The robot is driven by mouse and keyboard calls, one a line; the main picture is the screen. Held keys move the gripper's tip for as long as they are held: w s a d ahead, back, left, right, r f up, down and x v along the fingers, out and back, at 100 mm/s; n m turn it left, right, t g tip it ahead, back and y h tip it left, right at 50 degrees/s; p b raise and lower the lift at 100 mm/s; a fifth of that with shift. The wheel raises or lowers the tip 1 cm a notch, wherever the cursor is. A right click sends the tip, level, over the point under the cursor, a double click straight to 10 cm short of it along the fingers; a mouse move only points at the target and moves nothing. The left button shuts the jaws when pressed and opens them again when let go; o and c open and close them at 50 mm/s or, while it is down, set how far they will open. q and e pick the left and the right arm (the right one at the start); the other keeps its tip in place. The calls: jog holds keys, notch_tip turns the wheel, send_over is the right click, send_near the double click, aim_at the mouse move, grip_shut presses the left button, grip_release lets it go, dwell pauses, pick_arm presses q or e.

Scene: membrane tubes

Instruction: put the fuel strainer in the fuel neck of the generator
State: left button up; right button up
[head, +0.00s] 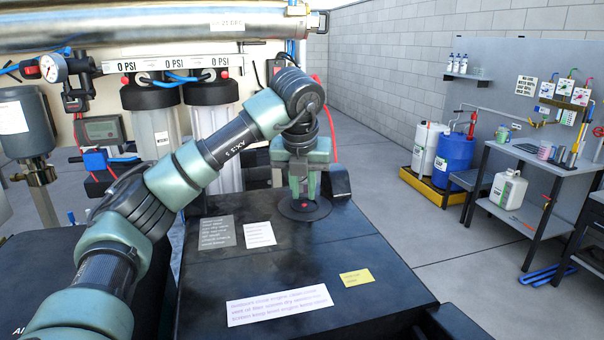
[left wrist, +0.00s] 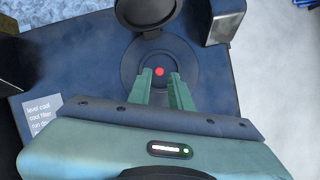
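A round dark fuel neck (left wrist: 187,75) sits on top of the black generator (left wrist: 90,65) in the left wrist view, with its dark hinged lid (left wrist: 150,10) swung open. A small red spot (left wrist: 159,72) shows at its middle; I cannot tell whether it belongs to the fuel strainer seated there. My left gripper (left wrist: 161,76) points down at the neck, its two green fingers apart on either side of the red spot, with nothing seen held between them. In the head view the left gripper (head: 304,194) is right over the dark round flange (head: 318,211). My right gripper is out of view.
Grey, white and yellow labels lie on the generator top, including a white one (head: 278,305) near the front. Filter housings (head: 210,115) and gauges stand behind on the left. A grey bench (head: 545,160) and blue drum (head: 453,158) stand far right, across clear floor.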

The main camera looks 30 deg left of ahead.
pick_arm(q)
jog(key=v, duration=0.9)
jog(key=shift+b, duration=0.3)
jog(key=shift+f, duration=0.1)
